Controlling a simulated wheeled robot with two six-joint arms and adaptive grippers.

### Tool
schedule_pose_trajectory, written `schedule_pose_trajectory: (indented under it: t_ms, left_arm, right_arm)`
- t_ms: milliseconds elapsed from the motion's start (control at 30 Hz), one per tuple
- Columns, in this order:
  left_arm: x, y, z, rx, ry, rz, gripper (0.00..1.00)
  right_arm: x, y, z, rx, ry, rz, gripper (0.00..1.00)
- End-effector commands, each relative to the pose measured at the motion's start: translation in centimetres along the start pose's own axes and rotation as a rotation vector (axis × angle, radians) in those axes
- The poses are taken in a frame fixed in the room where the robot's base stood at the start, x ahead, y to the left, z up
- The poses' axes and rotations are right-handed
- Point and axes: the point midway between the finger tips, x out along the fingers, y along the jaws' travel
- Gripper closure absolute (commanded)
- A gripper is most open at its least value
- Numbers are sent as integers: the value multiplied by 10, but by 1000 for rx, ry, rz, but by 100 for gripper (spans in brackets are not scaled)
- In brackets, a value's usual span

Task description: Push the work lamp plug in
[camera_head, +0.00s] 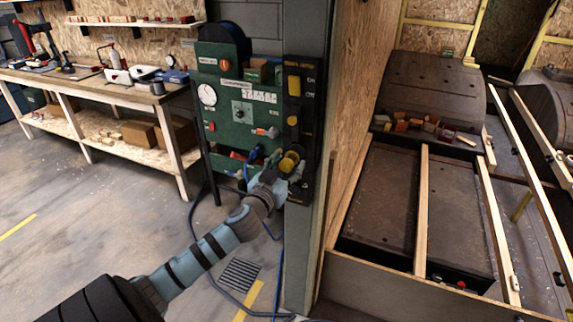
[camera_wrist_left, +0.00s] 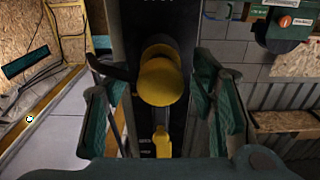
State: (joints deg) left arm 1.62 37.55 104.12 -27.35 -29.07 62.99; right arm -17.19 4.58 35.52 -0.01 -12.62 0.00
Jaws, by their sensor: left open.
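A round yellow plug (camera_head: 289,161) shows low on the black panel (camera_head: 305,135) beside the green board. How deep it sits in the panel cannot be told. My left gripper (camera_head: 277,174) is at the plug, partly covering it and the panel's lower part. In the left wrist view the yellow plug (camera_wrist_left: 161,80) faces me between the spread fingers of my left gripper (camera_wrist_left: 155,92), with a gap visible on either side. A smaller yellow switch (camera_wrist_left: 162,142) shows below it there. My right gripper is not in view.
The green board (camera_head: 238,100) with gauge and knobs stands left of the panel. Blue cables (camera_head: 193,225) hang down to the floor near a drain grate (camera_head: 240,273). A grey pillar (camera_head: 302,255) stands below the panel. A workbench (camera_head: 110,92) is at the left; floor before it is clear.

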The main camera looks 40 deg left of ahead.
Motion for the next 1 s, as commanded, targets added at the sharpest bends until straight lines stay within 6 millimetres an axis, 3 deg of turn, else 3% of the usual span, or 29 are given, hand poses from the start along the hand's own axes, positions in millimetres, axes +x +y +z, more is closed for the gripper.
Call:
schedule_pose_trajectory:
  t_ms: [167,500,700,1000]
  left_arm:
    - [0,0,0,0,0,0,49]
    - [0,0,0,0,0,0,100]
    - [2,0,0,0,0,-1,100]
    - [34,-1,0,0,0,-2,100]
  right_arm:
    - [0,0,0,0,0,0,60]
    - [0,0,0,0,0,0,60]
    - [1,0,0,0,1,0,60]
    - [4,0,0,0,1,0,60]
